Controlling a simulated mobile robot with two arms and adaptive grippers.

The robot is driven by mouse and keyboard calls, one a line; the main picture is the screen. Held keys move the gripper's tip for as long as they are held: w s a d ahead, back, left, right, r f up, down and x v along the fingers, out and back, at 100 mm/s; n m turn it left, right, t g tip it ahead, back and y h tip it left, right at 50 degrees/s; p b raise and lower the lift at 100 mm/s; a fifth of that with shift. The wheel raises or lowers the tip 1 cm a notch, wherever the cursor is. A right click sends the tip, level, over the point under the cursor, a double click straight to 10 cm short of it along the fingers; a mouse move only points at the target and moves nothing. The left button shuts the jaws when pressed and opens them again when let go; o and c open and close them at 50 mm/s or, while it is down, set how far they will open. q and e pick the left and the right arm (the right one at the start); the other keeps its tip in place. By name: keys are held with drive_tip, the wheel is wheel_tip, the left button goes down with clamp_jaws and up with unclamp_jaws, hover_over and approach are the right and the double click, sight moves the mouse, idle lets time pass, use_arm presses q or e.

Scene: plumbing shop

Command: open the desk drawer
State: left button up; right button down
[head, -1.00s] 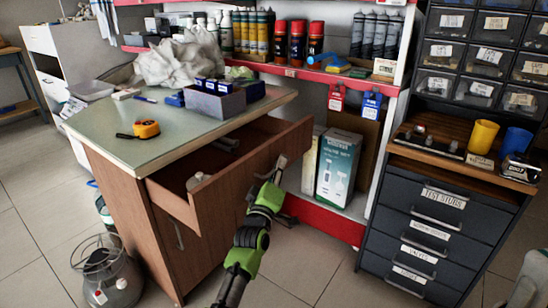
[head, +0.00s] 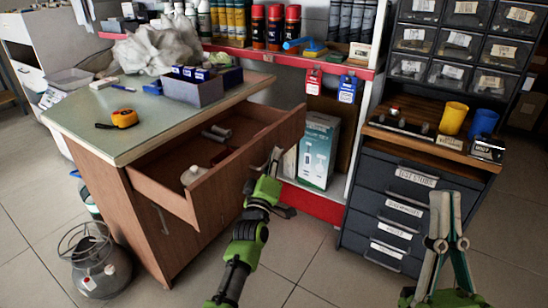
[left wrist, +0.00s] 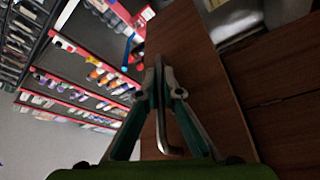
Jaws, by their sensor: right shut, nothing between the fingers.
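The brown desk drawer (head: 240,160) stands pulled well out of the green-topped desk (head: 90,155). Its inside shows a white bottle (head: 192,174) and some cylindrical pieces (head: 216,133). My left gripper (head: 274,160) is at the drawer's front face. In the left wrist view, the fingers (left wrist: 161,75) close around the metal bar handle (left wrist: 166,135), against the brown front. In the head view the handle is mostly hidden by the gripper. My right gripper (head: 446,198) is shut and empty, pointing up in front of the dark cabinet at right.
A dark drawer cabinet (head: 385,250) with labelled drawers stands at right, with yellow (head: 453,118) and blue (head: 483,122) cups on top. A red-edged shelf (head: 310,205) with a teal box (head: 318,150) is behind the drawer. A gas bottle (head: 95,268) stands at lower left. Floor in front is clear.

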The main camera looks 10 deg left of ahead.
use_arm(q)
drive_tip(key=shift+o, duration=0.7)
drive_tip(key=v, duration=1.2)
drive_tip(key=shift+f, duration=0.1)
